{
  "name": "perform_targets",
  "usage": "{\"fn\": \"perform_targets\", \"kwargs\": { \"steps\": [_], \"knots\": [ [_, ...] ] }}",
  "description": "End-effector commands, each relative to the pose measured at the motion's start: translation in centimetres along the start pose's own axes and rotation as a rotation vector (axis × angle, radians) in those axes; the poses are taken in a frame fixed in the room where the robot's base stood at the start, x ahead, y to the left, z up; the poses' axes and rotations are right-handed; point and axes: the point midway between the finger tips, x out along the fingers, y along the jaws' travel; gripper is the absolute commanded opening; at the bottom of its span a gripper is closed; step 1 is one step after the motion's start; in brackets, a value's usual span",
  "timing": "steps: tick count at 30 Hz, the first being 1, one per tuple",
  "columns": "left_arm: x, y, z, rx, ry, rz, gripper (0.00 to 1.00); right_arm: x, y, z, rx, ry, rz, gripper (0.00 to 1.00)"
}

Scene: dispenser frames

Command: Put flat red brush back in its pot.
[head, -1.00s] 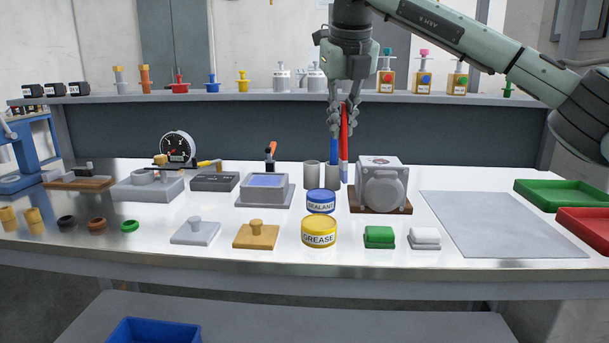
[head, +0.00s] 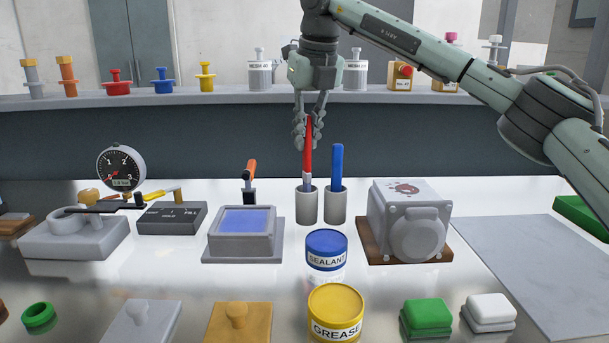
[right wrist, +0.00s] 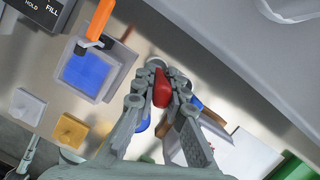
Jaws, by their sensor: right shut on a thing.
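The flat red brush (head: 308,150) is upright in my right gripper (head: 308,136), which is shut on the upper part of its handle. Its pale lower end is at the mouth of the left grey pot (head: 307,208); how deep it reaches is hidden. The right grey pot (head: 335,208) stands close beside it and holds a blue brush (head: 337,165). In the right wrist view, the red handle (right wrist: 162,88) shows end-on between the fingers (right wrist: 160,92). My left gripper is not in view.
The sealant tin (head: 326,246) and grease tin (head: 336,310) stand in front of the pots. A grey box on a brown base (head: 410,220) is to the right, and a blue-topped block (head: 243,228) to the left. A shelf (head: 250,98) runs behind.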

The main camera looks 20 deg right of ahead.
Motion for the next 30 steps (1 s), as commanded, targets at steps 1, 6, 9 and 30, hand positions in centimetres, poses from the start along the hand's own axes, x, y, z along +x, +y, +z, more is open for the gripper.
{"fn": "perform_targets", "kwargs": {
  "steps": [1, 6, 9, 30],
  "knots": [
    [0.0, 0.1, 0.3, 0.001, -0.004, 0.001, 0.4, 0.8, -0.1, -0.3, 0.0, 0.0, 0.0, 0.0],
    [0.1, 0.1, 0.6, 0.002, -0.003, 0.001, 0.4, 2.0, 0.0, -0.6, 0.0, -0.002, -0.001, 0.0],
    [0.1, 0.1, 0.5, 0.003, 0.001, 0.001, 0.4, 3.1, -0.1, -0.9, 0.001, 0.0, 0.0, 0.0],
    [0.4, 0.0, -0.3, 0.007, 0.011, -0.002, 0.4, 5.5, 0.0, -1.6, 0.001, -0.002, 0.0, 0.29]
  ]
}}
